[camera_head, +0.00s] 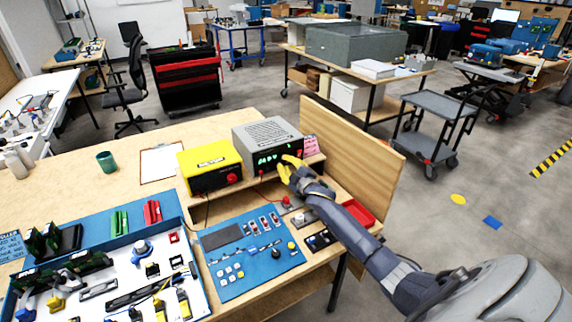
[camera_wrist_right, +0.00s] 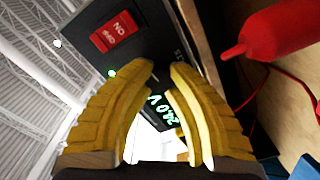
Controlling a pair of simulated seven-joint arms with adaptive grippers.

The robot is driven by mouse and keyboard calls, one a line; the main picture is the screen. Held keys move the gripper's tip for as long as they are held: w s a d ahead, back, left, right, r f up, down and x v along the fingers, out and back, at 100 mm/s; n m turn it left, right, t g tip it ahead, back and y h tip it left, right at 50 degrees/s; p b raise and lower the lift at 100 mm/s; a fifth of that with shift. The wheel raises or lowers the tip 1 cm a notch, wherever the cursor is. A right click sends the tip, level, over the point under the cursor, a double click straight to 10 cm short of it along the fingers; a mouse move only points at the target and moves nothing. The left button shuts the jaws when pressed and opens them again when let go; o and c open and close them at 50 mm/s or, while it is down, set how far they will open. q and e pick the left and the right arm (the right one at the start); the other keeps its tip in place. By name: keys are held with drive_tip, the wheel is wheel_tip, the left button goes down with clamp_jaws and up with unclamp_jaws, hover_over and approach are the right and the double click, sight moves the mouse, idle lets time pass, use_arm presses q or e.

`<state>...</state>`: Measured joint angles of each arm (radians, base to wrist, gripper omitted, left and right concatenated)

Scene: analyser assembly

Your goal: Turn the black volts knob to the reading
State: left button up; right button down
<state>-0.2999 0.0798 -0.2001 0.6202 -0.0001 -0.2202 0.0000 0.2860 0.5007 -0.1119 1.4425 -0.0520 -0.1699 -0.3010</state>
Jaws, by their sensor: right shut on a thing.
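The grey power supply (camera_head: 268,142) stands on the wooden shelf, with a lit green display (camera_head: 268,158) on its dark front. My right gripper (camera_head: 290,167) is at the right part of that front. In the right wrist view, the yellow fingers (camera_wrist_right: 163,70) are closed in on the panel, shut on the black volts knob, which is mostly hidden between the fingertips against the dark panel. The display (camera_wrist_right: 160,108) shows between the fingers, turned over, and seems to read 24.0 V. A red switch (camera_wrist_right: 117,32) is on the same panel. My left gripper is not in view.
A yellow meter box (camera_head: 210,167) stands left of the supply. A red plug with a lead (camera_wrist_right: 275,35) is close to the right finger. A wooden side panel (camera_head: 350,145) and a red tray (camera_head: 358,212) are near my arm. A blue control board (camera_head: 250,255) lies in front.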

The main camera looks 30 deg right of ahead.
drive_tip(key=shift+a, duration=0.25)
drive_tip(key=c, duration=1.4)
unclamp_jaws()
drive_tip(key=o, duration=0.3)
drive_tip(key=shift+d, duration=0.1)
